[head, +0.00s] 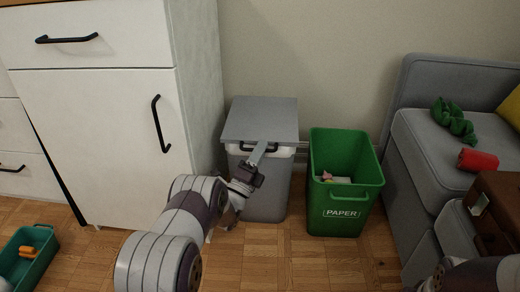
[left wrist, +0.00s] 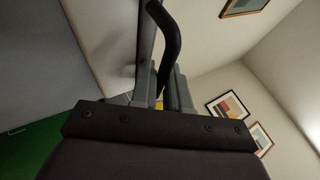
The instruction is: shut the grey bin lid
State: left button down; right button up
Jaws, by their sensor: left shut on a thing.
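The grey bin (head: 268,195) stands on the floor beside the white cabinet. Its flat grey lid (head: 262,118) lies about level over the white rim; I cannot tell if a small gap is left. A dark handle (head: 273,149) runs along the lid's front edge. My left gripper (head: 257,157) is at this front edge, shut on the handle. In the left wrist view the dark curved handle (left wrist: 168,40) passes between the fingers (left wrist: 164,92). Part of my right arm shows at the bottom right, but its gripper is not in view.
A green paper bin (head: 343,205) stands open just right of the grey bin. The white cabinet (head: 100,130) is close on the left, the grey sofa (head: 420,135) on the right. A green crate (head: 42,240) is on the floor at left. Bare floor lies in front.

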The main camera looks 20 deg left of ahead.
pick_arm(q)
jog(key=shift+f, duration=0.4)
jog(key=c, duration=1.5)
grip_release()
jog(key=shift+o, duration=0.2)
jog(key=shift+s+a, duration=0.1)
jog(key=shift+s, duration=0.05)
jog(key=p+v, duration=0.6)
jog(key=v, duration=0.6)
jog(key=shift+r, duration=0.2)
